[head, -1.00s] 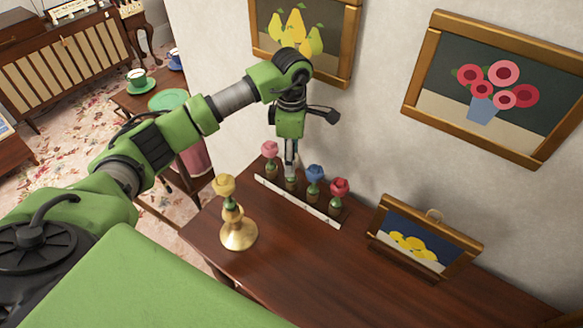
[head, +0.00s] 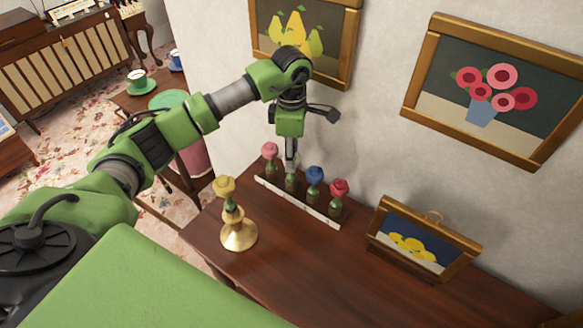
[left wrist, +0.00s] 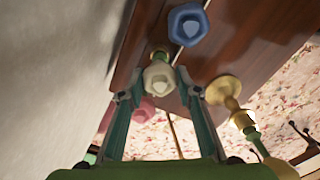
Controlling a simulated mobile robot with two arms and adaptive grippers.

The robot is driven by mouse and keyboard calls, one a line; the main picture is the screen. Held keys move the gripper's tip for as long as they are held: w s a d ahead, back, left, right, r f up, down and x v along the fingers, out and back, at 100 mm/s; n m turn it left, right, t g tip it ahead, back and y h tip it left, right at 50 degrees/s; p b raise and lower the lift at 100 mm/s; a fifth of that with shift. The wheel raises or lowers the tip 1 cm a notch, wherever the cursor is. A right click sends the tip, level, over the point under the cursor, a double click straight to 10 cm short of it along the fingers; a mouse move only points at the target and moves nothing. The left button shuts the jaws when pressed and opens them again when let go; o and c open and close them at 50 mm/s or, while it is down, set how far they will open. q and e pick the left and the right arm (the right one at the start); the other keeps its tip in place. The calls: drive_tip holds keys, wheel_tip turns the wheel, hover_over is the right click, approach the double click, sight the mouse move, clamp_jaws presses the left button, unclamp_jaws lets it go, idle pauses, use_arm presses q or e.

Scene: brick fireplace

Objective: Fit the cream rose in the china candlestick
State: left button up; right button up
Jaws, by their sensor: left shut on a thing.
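The cream rose (left wrist: 159,79) sits between the two fingers of my left gripper (head: 291,160) in the left wrist view. In the head view the gripper mostly hides it from above. Its green lower part (head: 291,182) still stands in the rack (head: 318,213), between the pink rose and the blue rose. My left gripper is shut on the cream rose. I see no china candlestick. The one candlestick (head: 238,236) in view looks gold, with a yellow rose (head: 224,186) upright in it. My right gripper is out of view.
In the rack are also the pink rose (head: 270,151), the blue rose (head: 315,174) and the red rose (head: 339,187). A framed lemon picture (head: 418,245) stands to the right. The wall is close behind. The dark tabletop (head: 330,280) in front is clear.

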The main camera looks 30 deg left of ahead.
use_arm(q)
drive_tip(key=shift+r+p, duration=0.6)
drive_tip(key=shift+r, duration=0.65)
drive_tip(key=shift+r+p, duration=0.5)
drive_tip(key=shift+r, duration=0.45)
